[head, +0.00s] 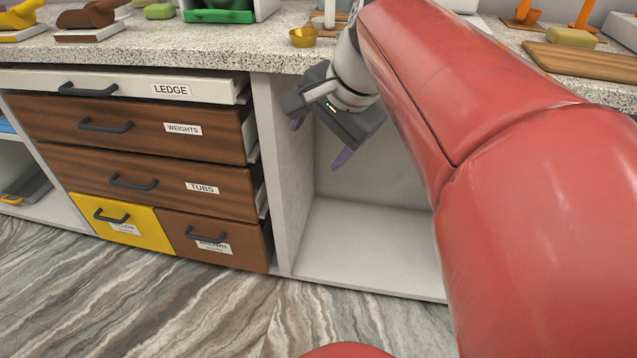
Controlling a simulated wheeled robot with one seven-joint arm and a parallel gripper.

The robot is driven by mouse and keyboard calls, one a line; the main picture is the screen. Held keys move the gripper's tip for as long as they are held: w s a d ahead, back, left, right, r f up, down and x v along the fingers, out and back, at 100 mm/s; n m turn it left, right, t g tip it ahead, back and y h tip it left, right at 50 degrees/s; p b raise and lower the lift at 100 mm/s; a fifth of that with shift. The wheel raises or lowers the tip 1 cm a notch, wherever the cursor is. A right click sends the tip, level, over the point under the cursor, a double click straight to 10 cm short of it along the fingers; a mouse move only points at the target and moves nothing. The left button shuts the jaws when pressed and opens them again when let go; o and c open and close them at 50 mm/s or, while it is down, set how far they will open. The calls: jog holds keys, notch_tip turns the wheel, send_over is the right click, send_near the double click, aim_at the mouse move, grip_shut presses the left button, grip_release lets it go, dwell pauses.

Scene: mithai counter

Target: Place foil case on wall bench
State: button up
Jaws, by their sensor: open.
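A small gold cup (303,37), which looks like the foil case, stands on the speckled stone counter (200,50) close to its front edge. My gripper (319,141) is open and empty, with its two purple fingertips apart and pointing down. It hangs in front of the open cabinet bay, below the counter top and below the cup, not touching it. My red arm covers much of the right side and hides part of the counter. I cannot tell which surface is the wall bench.
Drawers labelled LEDGE (170,90), WEIGHTS (183,128) and TUBS (202,187) are under the counter, with a yellow drawer (120,222) and a brown drawer (212,240) below. The open bay (370,240) is empty. A wooden board (580,66) lies at the right.

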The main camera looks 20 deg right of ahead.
jog(key=s+a+f+n+h, duration=0.2)
jog(key=s+a+f+n, duration=0.1)
jog(key=s+f+n, duration=0.6)
jog(key=shift+s+f+n, duration=0.4)
jog(key=shift+f+n, duration=1.05)
jog(key=shift+n, duration=0.15)
